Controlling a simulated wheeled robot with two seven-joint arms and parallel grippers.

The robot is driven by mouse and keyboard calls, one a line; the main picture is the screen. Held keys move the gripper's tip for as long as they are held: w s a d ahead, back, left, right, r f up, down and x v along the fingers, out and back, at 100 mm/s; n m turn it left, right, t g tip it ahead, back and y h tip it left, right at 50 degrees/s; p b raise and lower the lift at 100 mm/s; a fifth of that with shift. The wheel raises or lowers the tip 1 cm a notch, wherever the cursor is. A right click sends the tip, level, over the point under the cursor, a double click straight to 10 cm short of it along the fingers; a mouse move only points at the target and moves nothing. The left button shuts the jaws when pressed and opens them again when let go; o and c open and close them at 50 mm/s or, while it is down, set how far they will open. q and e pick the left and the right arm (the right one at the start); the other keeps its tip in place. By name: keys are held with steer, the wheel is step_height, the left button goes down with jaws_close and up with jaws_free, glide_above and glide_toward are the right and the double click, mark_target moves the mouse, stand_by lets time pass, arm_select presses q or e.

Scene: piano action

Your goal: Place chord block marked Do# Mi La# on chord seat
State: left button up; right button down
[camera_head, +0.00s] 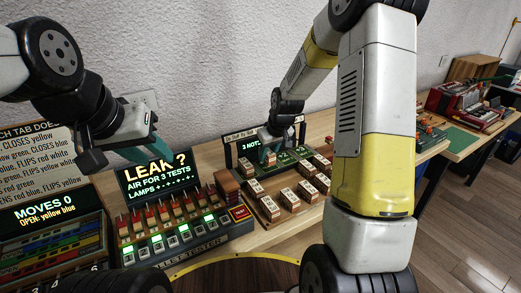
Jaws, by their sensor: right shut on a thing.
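Several pale chord blocks with dark bases stand in rows on a brown wooden tray (262,214); one is the block (289,200) near its middle. Their markings are too small to read, so I cannot tell which is Do# Mi La#. A green panel (290,157), apparently the chord seat area, lies behind them below a small dark sign. My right gripper (272,148) is shut on a chord block (268,157) at the left part of this panel; I cannot tell whether the block touches it. My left gripper (122,154) is open and empty above the left consoles.
A tester console (185,243) with lit keys and a "LEAK?" screen (158,176) stands left of the tray. Further left is a panel with coloured strips (50,250). Red equipment (468,103) stands on another table at right. My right arm hides part of the bench.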

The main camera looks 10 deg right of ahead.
mark_target(267, 157)
steer(key=shift+w+d+f, duration=0.1)
steer(key=shift+w+d, duration=0.05)
steer(key=shift+w, duration=1.1)
steer(key=shift+w+f, duration=0.15)
steer(key=shift+w, duration=0.1)
steer(key=shift+f, duration=1.6)
steer(key=shift+f, duration=0.2)
steer(key=c, duration=1.1)
jaws_free()
steer(key=shift+r, duration=0.1)
